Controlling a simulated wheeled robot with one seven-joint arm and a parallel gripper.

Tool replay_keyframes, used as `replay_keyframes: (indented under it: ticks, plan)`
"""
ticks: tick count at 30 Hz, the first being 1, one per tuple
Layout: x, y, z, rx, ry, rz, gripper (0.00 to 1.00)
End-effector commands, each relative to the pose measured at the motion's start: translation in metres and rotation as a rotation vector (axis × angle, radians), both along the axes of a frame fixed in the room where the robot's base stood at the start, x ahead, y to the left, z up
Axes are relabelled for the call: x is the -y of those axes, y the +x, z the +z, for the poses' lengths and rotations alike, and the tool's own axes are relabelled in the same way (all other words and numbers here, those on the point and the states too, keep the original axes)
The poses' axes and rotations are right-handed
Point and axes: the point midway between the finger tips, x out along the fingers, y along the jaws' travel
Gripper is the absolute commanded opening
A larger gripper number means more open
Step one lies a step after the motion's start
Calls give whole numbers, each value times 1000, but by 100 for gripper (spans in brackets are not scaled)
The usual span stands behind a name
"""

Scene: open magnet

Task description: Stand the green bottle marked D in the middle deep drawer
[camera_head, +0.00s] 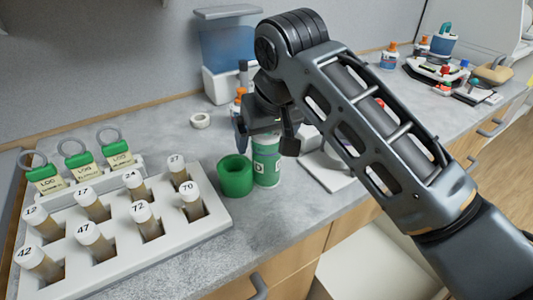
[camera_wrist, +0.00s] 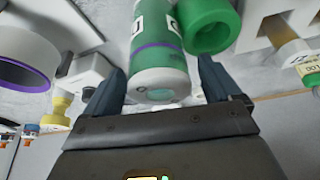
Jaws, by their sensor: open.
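The green bottle (camera_head: 267,162), white at one end with a boxed letter on its label, stands upright on the grey counter. It also shows in the wrist view (camera_wrist: 158,55), where a purple band circles it. My gripper (camera_head: 265,138) is over its upper part, with one finger on each side. In the wrist view my gripper (camera_wrist: 160,85) is open, with gaps between the fingers and the bottle. The bottle's top is hidden by my gripper in the head view. Below the counter, a pale box-like space (camera_head: 375,272) looks like an open drawer, partly hidden by my arm.
A green ring-shaped holder (camera_head: 235,176) stands close beside the bottle on its left. A white rack (camera_head: 150,258) with several numbered tubes fills the front left. Bottles and tools crowd the back right. A drawer handle (camera_head: 259,286) shows in front.

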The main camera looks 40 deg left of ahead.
Motion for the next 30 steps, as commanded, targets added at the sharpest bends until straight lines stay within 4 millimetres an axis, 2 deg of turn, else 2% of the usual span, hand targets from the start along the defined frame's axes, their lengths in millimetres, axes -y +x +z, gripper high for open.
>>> replay_keyframes:
  ticks: [4,11,30]
  plan:
    - [-3,3,-10,0,0,0,90]
    - [-4,3,-12,1,1,0,90]
    - [-4,3,-12,1,1,0,30]
